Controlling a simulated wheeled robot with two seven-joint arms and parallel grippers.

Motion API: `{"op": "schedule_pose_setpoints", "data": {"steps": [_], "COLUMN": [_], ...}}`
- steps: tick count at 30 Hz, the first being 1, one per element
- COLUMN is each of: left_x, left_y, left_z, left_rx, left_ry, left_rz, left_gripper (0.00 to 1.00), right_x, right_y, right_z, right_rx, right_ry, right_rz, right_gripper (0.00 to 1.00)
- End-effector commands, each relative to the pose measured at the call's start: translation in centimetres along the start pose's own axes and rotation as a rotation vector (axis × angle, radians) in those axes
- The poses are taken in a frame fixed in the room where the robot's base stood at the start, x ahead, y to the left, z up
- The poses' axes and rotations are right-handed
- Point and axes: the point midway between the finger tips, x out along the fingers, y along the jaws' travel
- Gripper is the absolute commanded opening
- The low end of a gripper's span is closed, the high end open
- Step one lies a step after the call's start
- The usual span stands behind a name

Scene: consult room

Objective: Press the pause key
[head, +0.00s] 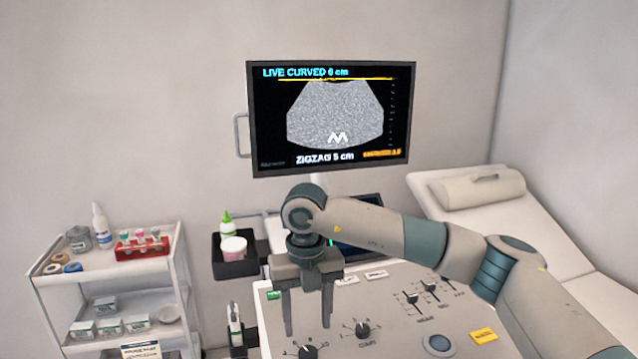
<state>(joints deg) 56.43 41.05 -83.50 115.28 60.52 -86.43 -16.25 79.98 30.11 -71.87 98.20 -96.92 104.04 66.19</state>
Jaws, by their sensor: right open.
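The light grey control panel (390,331) of an ultrasound machine fills the lower middle. It has a green key (273,295), white keys (376,274) and a yellow key (483,336); their labels are too small to read, so I cannot tell which is pause. The monitor (330,117) above reads "LIVE CURVED 6 cm" and "ZIGZAG 5 cm" over a grainy fan picture. My right gripper (307,322) points down over the panel's left part, open and empty, its fingers right of the green key. Its arm hides part of the panel and the small screen behind. My left gripper is out of view.
Knobs (362,330), sliders (430,287) and a trackball (437,344) surround the keys. A black tray (236,269) holds a bottle and a white jar. A supply cart (115,280) stands left, and a couch (540,235) lies right.

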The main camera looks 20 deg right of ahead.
Motion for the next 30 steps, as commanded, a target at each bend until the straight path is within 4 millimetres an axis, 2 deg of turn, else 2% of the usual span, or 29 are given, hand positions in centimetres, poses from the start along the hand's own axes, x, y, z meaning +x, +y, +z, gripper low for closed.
{"op": "schedule_pose_setpoints", "data": {"steps": [30], "left_x": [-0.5], "left_y": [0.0], "left_z": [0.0], "left_rx": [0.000], "left_ry": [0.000], "left_rz": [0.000], "left_gripper": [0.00], "right_x": [-1.5], "right_y": [0.0], "right_z": [0.0], "right_rx": [0.000], "right_ry": [0.000], "right_rz": [0.000], "right_gripper": [0.50]}}
